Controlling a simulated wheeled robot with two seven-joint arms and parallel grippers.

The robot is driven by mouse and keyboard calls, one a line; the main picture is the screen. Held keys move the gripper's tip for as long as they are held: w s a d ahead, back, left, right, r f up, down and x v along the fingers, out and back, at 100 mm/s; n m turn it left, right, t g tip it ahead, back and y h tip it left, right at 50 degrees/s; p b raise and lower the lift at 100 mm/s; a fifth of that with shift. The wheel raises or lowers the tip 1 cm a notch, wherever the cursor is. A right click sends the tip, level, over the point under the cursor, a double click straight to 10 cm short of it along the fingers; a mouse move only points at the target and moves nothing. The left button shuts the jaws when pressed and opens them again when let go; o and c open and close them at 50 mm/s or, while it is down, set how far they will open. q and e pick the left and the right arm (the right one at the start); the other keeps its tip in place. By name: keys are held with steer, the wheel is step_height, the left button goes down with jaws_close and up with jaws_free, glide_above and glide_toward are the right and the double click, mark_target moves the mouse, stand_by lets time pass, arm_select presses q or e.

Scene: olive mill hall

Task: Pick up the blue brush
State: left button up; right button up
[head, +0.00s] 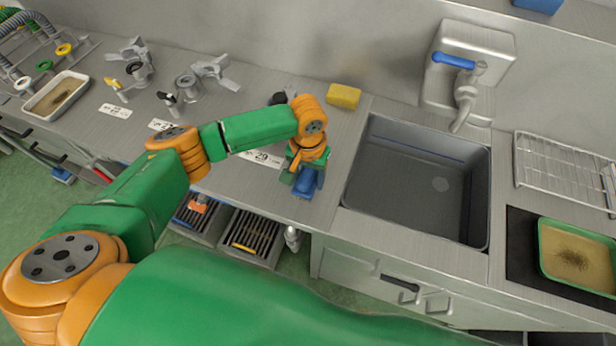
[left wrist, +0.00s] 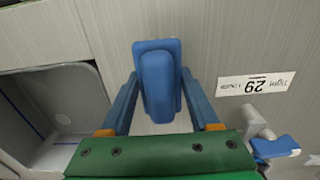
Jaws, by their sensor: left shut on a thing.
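The blue brush (head: 307,181) is at the counter's front part, left of the sink, partly hidden by my left gripper in the head view. In the left wrist view the blue brush (left wrist: 158,85) lies between the two blue fingers, its long rounded block pointing toward the palm. My left gripper (head: 303,178) points down and is shut on the brush; it also shows in the left wrist view (left wrist: 160,95). Whether the brush touches the counter I cannot tell. My right gripper is out of view.
The sink basin (head: 415,175) is just right of the gripper, with a blue-handled tap (head: 462,75) behind. A yellow sponge (head: 343,96) lies behind the gripper. Metal fittings (head: 207,75) and a shallow tray (head: 56,94) stand left. A label marked 29 (left wrist: 256,86) lies beside the brush.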

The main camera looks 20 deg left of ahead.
arm_select(q)
steer(key=shift+w, duration=0.1)
steer(key=shift+r, duration=0.35)
steer(key=s+d+r, duration=0.2)
steer(key=s+r, duration=0.2)
steer(key=s+d+r, duration=0.2)
steer(key=s+r, duration=0.2)
steer(key=s+d+r, duration=0.3)
steer(key=s+r, duration=0.1)
steer(key=shift+d+r, duration=0.1)
steer(key=shift+r, duration=0.05)
